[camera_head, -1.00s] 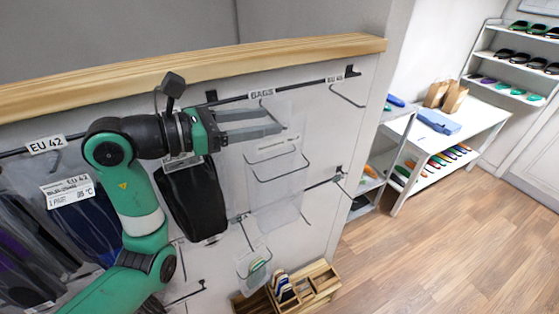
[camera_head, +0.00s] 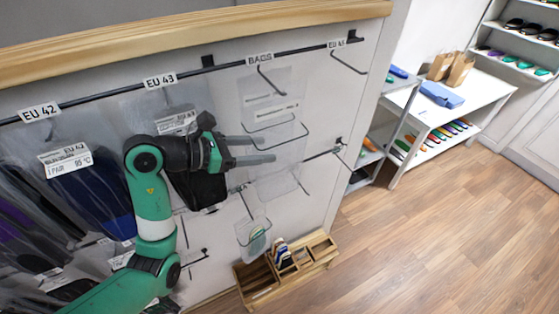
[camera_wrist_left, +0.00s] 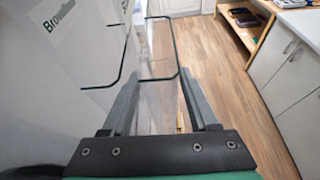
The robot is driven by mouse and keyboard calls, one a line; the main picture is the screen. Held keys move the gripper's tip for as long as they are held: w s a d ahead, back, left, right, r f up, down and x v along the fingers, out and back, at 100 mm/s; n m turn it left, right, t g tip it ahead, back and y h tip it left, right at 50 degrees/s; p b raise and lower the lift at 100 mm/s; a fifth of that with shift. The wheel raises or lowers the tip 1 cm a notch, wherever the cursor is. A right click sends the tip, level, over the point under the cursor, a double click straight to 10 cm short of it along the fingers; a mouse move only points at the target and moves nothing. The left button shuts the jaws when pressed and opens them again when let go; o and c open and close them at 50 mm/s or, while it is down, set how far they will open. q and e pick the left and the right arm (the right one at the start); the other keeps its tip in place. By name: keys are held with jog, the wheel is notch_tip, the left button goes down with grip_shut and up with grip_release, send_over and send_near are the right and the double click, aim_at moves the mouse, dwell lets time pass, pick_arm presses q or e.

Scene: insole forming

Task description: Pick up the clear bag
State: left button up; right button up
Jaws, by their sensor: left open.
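The clear bag (camera_head: 262,88) is a see-through sheet with a white label strip. It hangs below the BAGS tag on the wall rack, near the middle of the head view. My left gripper (camera_head: 264,150) is open, its two fingers pointing right across the lower part of the clear bags. In the left wrist view, the open fingers (camera_wrist_left: 160,85) have clear film (camera_wrist_left: 150,62) showing between and beyond them. I cannot tell whether they touch it. My right gripper is not in view.
A dark packaged insole (camera_head: 203,190) hangs behind my left wrist. Dark wire hooks stick out around the bags. A smaller clear pouch (camera_head: 252,232) hangs below, above a wooden organizer (camera_head: 262,287). A white shelf table (camera_head: 425,125) stands to the right, with open floor in front.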

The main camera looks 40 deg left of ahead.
aim_at(281, 149)
pick_arm(q)
jog(key=x, duration=0.6)
jog(key=shift+w+d+f, duration=0.1)
grip_shut()
